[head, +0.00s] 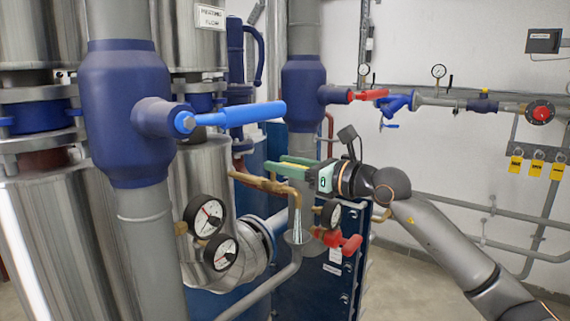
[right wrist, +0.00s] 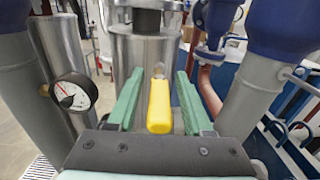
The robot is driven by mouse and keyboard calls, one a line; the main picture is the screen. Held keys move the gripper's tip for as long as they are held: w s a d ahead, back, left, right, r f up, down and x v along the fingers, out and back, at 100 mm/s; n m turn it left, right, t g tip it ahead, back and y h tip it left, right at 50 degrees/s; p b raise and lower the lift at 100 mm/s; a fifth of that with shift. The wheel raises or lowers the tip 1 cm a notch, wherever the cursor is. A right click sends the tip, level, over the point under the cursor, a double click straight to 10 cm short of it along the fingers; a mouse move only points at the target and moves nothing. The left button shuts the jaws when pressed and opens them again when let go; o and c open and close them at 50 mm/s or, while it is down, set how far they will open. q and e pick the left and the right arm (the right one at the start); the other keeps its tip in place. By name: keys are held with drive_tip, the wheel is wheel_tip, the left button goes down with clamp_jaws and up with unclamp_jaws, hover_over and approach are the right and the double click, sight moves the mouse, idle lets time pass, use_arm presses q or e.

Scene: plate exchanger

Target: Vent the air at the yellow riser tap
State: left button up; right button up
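The yellow tap handle (right wrist: 159,105) shows in the right wrist view, pointing toward the camera between the two green fingers of my right gripper (right wrist: 158,73). A gap shows on each side of the handle, so the gripper is open around it and not clamped. In the head view my right gripper (head: 281,163) reaches in from the right beside the grey riser, just above a brass pipe (head: 262,183). My left gripper is not in view.
Two dial gauges (head: 206,216) stand left of the brass pipe, and another gauge (head: 331,214) and a red handle (head: 350,245) sit below my right gripper. A blue lever (head: 240,114) sticks out above left. A red lever (head: 370,95) is at the upper right.

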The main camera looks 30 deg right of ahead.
clamp_jaws()
idle(1.2)
